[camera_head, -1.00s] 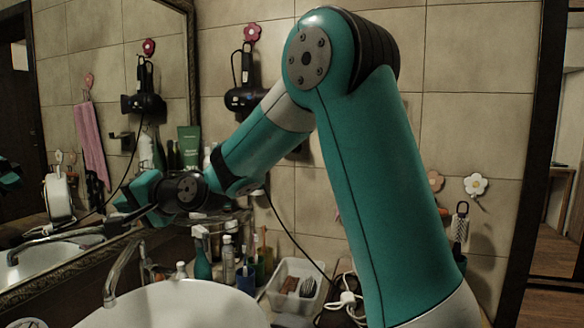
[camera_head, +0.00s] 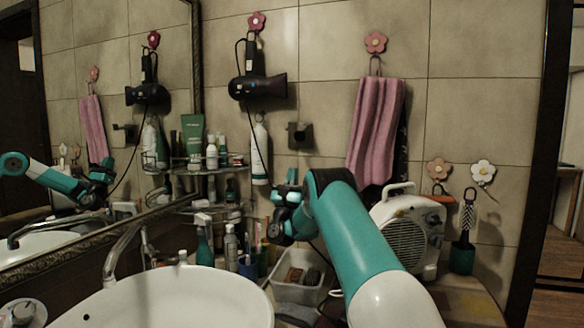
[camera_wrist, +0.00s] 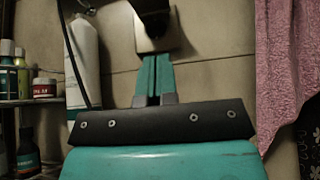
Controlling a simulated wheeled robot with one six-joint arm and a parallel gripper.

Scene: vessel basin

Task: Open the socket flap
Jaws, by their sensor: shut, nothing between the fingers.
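The socket (camera_head: 300,136) is a small dark square fitting on the tiled wall, between the white bottle and the pink towel. In the wrist view its greyish plate (camera_wrist: 168,42) is at top centre, with a dark part in front of its upper area. I cannot tell clearly how the flap stands. My gripper (camera_head: 291,174) is below the socket, pointing up toward it. In the wrist view the gripper's teal fingers (camera_wrist: 154,60) are together and empty, with tips close to the plate's lower edge. I cannot tell whether they touch it.
A white bottle (camera_head: 259,152) and hair dryer (camera_head: 258,87) are left of the socket. A pink towel (camera_head: 375,130) hangs to the right. A heater (camera_head: 408,235), a tray (camera_head: 297,292) and a basin (camera_head: 170,300) are below. The wall around the socket is bare.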

